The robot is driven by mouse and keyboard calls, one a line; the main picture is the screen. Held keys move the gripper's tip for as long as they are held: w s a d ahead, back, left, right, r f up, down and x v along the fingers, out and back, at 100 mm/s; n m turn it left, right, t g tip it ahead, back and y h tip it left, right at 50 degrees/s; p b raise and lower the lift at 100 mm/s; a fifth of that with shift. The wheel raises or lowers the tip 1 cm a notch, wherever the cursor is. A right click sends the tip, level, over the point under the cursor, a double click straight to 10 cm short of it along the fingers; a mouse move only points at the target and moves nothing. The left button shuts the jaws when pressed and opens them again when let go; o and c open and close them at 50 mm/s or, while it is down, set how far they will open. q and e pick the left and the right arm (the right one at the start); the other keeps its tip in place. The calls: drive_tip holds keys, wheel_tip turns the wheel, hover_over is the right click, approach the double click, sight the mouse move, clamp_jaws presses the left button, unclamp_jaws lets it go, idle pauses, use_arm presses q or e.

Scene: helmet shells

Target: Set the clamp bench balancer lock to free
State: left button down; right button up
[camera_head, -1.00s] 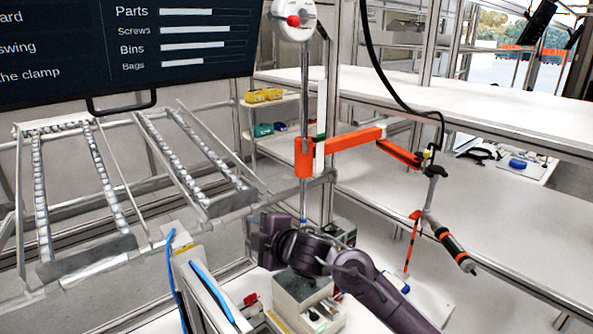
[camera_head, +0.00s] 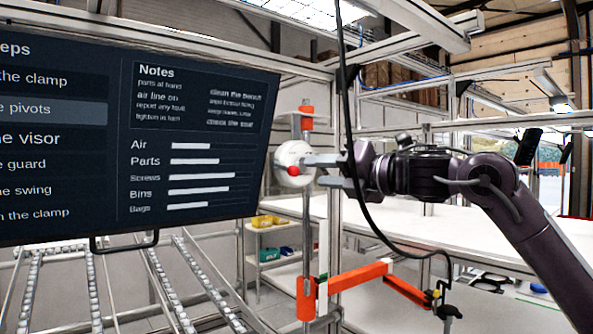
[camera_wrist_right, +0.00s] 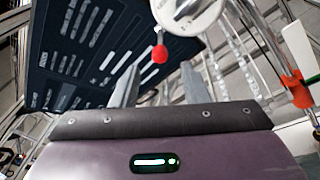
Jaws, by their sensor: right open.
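The balancer (camera_head: 293,155) is a white round drum on an upright pole. Its lock lever ends in a red knob (camera_head: 293,170), at the drum's lower front in the head view. My right gripper (camera_head: 316,171) is open and empty, with its fingers pointing left at the drum's right side, close to the knob. In the right wrist view the drum (camera_wrist_right: 188,12) is at the top, and the red knob (camera_wrist_right: 160,54) hangs on a short lever, in line with the gap between the fingers (camera_wrist_right: 158,76). Contact cannot be told. My left gripper is out of view.
A dark screen (camera_head: 190,130) stands left of the drum. A black hose (camera_head: 357,170) hangs close by my right wrist. An orange swing arm (camera_head: 358,277) sits lower on the pole. Roller racks (camera_head: 160,280) stand below the screen, and white shelves (camera_head: 460,225) lie behind.

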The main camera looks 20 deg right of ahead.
sight(298, 172)
drive_tip(key=p+x, duration=0.3)
drive_tip(key=x, duration=0.3)
drive_tip(key=shift+w+a, duration=0.4)
drive_tip(key=shift+w, duration=0.15)
drive_tip(key=shift+f, duration=0.1)
clamp_jaws()
